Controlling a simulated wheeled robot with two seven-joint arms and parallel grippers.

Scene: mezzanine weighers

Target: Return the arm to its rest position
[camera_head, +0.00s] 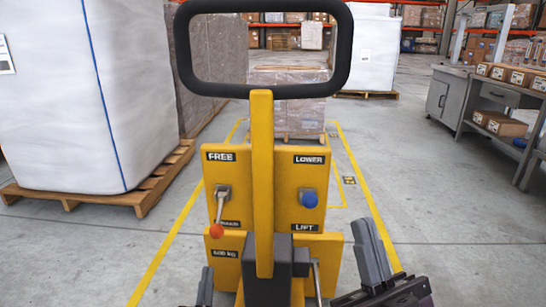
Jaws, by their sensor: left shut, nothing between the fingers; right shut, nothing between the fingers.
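A yellow pallet truck (230,185) stands upright right in front of me, with a black loop handle (262,91) on a yellow post. Its panel has a lever with an orange knob (216,230) beside the FREE label and a blue knob (309,198) between the LOWER and LIFT labels. My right gripper (371,251) is at the lower right, beside the truck's body, shut and empty. Only a small dark part of my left gripper (205,287) shows at the bottom edge, left of the truck's base; it is shut and apart from the knobs.
A wrapped pallet load (290,105) stands behind the truck inside yellow floor lines. A large white sack (60,100) on a wooden pallet (130,197) stands at left. A grey workbench (455,98) with boxes is at right. The floor (440,215) between truck and bench is clear.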

